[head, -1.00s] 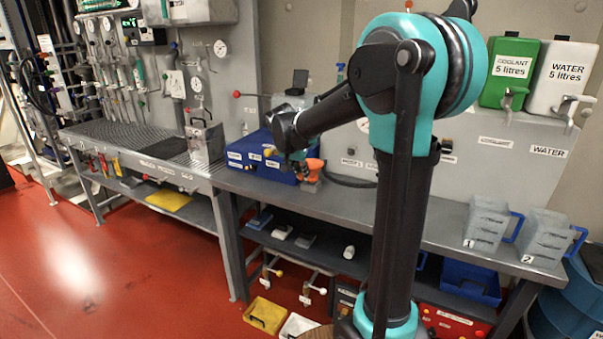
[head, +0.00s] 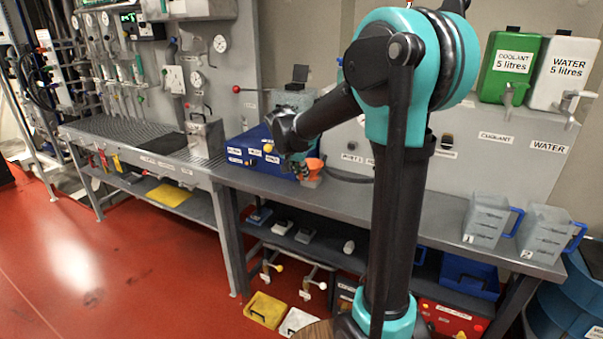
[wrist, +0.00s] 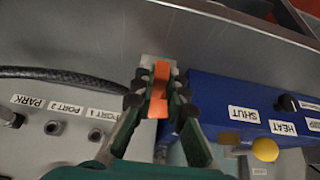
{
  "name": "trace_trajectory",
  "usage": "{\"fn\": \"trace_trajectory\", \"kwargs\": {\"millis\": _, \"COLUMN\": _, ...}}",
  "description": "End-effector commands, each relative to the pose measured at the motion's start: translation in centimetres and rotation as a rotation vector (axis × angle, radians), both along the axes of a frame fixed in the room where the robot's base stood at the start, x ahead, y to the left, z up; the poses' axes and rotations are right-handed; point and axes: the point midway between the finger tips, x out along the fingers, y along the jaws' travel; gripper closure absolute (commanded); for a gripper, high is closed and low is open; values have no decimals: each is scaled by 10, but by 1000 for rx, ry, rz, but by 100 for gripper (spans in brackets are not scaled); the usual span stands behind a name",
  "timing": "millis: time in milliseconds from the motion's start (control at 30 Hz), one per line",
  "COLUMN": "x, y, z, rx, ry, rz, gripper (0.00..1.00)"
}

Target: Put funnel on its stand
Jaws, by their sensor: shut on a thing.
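The orange funnel (head: 315,165) is at the rear of the bench, right beside the blue box. My gripper (head: 300,167) is on it; in the wrist view the gripper (wrist: 158,98) is shut on an orange part of the funnel (wrist: 160,88). A small pale grey block, apparently the stand (head: 311,182), shows directly below the funnel; a pale piece also shows past the fingertips in the wrist view (wrist: 152,63). I cannot tell whether the funnel is seated on it or just above it.
The blue box (head: 245,155) with labels and knobs stands close to the gripper. A grey panel with ports (wrist: 50,125) and a black hose (wrist: 60,73) are on the other side. Two clear jugs (head: 487,220) stand at the bench's right; the bench between is clear.

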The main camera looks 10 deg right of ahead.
Motion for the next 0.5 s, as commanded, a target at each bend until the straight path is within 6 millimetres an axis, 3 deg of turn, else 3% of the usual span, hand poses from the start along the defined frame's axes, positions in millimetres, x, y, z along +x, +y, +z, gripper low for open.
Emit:
{"fn": "trace_trajectory", "kwargs": {"millis": 67, "x": 0, "y": 0, "z": 0, "rx": 0, "ry": 0, "rz": 0, "gripper": 100}}
{"fn": "trace_trajectory", "kwargs": {"millis": 100, "x": 0, "y": 0, "z": 0, "rx": 0, "ry": 0, "rz": 0, "gripper": 82}}
{"fn": "trace_trajectory", "kwargs": {"millis": 267, "x": 0, "y": 0, "z": 0, "rx": 0, "ry": 0, "rz": 0, "gripper": 63}}
{"fn": "trace_trajectory", "kwargs": {"millis": 500, "x": 0, "y": 0, "z": 0, "rx": 0, "ry": 0, "rz": 0, "gripper": 63}}
